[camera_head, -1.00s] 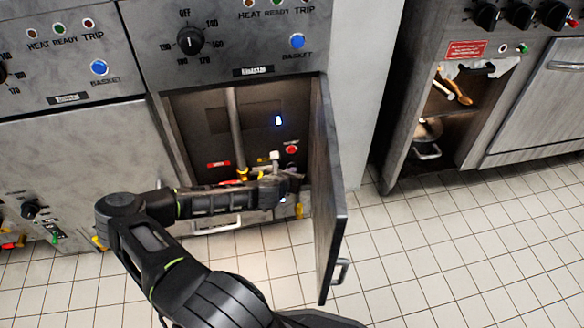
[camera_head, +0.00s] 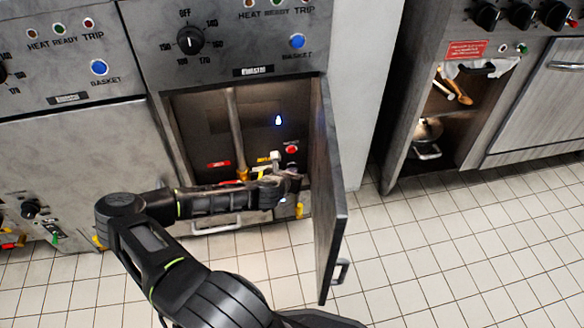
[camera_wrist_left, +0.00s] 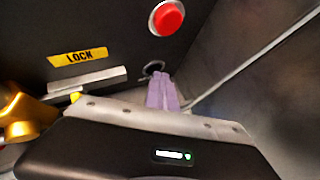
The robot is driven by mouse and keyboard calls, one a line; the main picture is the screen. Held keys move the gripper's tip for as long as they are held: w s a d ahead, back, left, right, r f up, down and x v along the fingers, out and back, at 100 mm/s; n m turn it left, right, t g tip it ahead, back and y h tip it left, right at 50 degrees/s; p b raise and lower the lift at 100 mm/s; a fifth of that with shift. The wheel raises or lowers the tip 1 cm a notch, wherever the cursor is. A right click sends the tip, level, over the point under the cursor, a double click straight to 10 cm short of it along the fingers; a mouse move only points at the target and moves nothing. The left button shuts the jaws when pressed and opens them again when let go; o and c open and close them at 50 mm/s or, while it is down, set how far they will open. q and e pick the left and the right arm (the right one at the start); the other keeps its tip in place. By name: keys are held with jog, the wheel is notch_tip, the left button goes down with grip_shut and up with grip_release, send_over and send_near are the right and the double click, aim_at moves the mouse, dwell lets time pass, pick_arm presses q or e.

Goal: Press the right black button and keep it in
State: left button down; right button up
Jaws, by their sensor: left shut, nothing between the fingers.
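My left gripper (camera_head: 291,180) reaches into the open cabinet (camera_head: 252,115) under the fryer panel. In the left wrist view its pale purple fingers (camera_wrist_left: 162,92) are together, with nothing between them. A small dark ring (camera_wrist_left: 154,68) on the dark back panel shows just behind the fingertips, partly hidden by them. I cannot tell whether it is the black button's rim, whether the fingers touch it, or whether anything is pressed in. A red button (camera_wrist_left: 167,17) sits above the fingertips; it also shows in the head view (camera_head: 291,149). My right gripper is not in view.
A yellow LOCK label (camera_wrist_left: 78,57) and a grey metal bar (camera_wrist_left: 90,82) are left of the fingers. The cabinet door (camera_head: 330,200) stands open on the right. A vertical pipe (camera_head: 235,130) runs inside on the left. Tiled floor (camera_head: 440,240) is clear right of the door.

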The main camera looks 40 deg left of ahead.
pick_arm(q)
jog(key=shift+s, duration=0.1)
jog(key=shift+s+d+p, duration=0.3)
jog(key=shift+s+d, duration=0.15)
jog(key=shift+d, duration=0.2)
jog(key=shift+s+d, duration=0.1)
jog(key=shift+s+d+p, duration=0.3)
jog(key=shift+s+d, duration=0.45)
jog(key=shift+d, duration=0.2)
jog(key=shift+s+d+p, duration=0.3)
jog(key=shift+s+d, duration=0.45)
jog(key=shift+d, duration=0.2)
